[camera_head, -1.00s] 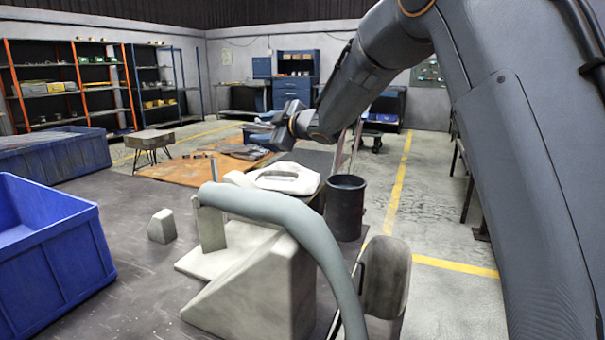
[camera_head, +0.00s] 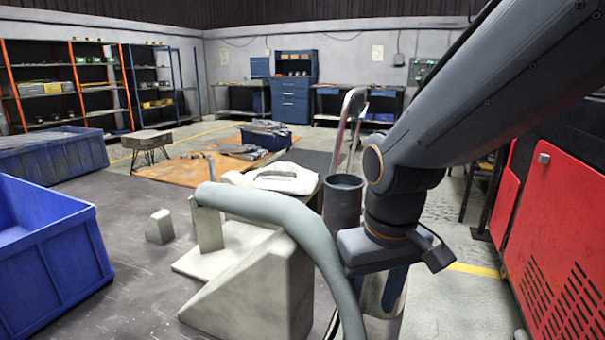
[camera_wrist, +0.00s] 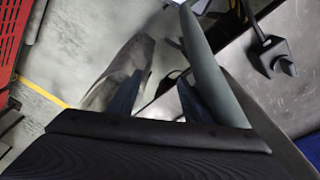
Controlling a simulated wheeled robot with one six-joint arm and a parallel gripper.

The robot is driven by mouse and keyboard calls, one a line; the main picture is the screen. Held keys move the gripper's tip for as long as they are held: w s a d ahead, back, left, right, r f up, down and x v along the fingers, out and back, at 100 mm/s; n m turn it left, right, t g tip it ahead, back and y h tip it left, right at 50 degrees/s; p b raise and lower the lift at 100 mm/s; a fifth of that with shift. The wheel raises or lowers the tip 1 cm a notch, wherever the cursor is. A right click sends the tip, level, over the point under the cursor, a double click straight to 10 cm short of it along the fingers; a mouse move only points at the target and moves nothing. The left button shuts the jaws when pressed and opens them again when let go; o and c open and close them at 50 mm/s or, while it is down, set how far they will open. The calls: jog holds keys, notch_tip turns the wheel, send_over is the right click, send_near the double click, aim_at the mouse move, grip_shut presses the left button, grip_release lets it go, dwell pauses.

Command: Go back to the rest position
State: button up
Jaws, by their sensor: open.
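My gripper (camera_head: 381,296) hangs pointing down at the right of the worktable in the head view, just right of the grey curved hose. In the wrist view its two dark blue fingers (camera_wrist: 157,94) stand apart with nothing held between them. A pale grey rounded piece (camera_wrist: 112,80) shows behind the left finger; I cannot tell whether they touch. The grey hose (camera_head: 275,208) arches close beside the gripper and also passes near the right finger in the wrist view (camera_wrist: 205,65).
The worktable (camera_head: 115,215) carries a blue bin (camera_head: 50,255), a pale wedge block (camera_head: 262,285) and a dark cylinder (camera_head: 343,205). A dark blue crate (camera_head: 268,140) of metal parts stands at the back. A red cabinet (camera_head: 560,220) is at right, with floor between.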

jog(key=s+g, duration=0.2)
jog(key=s, duration=0.4)
jog(key=d+r+m+p, duration=0.3)
jog(key=d+r+p, duration=0.4)
jog(key=p, duration=0.8)
jog(key=shift+w+d+t, duration=0.3)
jog(key=shift+d, duration=0.3)
